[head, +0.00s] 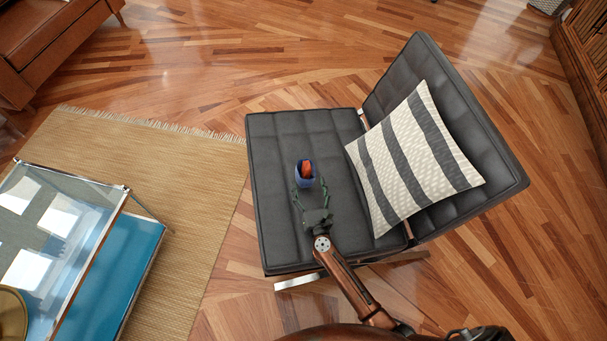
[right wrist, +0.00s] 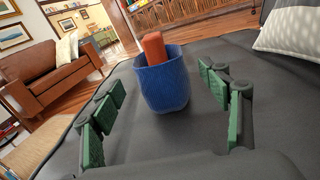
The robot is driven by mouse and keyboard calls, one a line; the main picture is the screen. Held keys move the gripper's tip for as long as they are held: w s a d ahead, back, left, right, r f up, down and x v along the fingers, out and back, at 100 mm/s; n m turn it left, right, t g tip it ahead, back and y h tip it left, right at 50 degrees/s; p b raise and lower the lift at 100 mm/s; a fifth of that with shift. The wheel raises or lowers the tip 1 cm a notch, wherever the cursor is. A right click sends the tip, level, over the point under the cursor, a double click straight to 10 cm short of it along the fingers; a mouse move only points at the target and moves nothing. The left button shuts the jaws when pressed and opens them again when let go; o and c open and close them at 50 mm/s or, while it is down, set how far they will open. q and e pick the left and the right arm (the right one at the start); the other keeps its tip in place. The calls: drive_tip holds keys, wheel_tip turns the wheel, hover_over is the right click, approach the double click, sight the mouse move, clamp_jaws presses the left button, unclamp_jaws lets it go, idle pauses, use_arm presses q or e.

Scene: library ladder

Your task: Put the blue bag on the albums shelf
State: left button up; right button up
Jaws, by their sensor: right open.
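The blue bag (head: 304,180) stands upright on the seat of a black leather chair, with a reddish-orange item (head: 307,168) sticking out of its top. In the right wrist view the bag (right wrist: 164,84) is straight ahead, and the orange item (right wrist: 154,48) leans out of it. My right gripper (head: 309,190) is open just in front of the bag. In the right wrist view its green finger pads (right wrist: 162,118) stand wide apart, one on each side and short of the bag. My left gripper is not in view. No albums shelf can be made out.
The black chair (head: 275,235) carries a striped cushion (head: 415,160) against its backrest. A glass-topped table (head: 85,215) stands on a woven rug (head: 190,175) at left. A brown sofa (right wrist: 58,75) is beyond. Wooden floor (head: 240,65) behind the chair is clear.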

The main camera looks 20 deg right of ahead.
sight(307, 177)
drive_tip(key=w, duration=0.3)
drive_tip(key=w+b, duration=0.1)
drive_tip(key=w, duration=0.1)
drive_tip(key=shift+d+f, duration=0.1)
drive_tip(key=shift+d, duration=0.3)
drive_tip(key=shift+w+d, duration=0.15)
drive_tip(key=shift+w, duration=0.4)
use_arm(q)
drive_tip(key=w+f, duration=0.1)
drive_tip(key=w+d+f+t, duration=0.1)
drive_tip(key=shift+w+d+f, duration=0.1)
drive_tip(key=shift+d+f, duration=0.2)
use_arm(e)
drive_tip(key=shift+c, duration=0.5)
drive_tip(key=c, duration=1.3)
drive_tip(key=shift+c, duration=0.2)
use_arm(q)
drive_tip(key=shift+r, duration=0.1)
use_arm(e)
drive_tip(key=shift+r, duration=0.25)
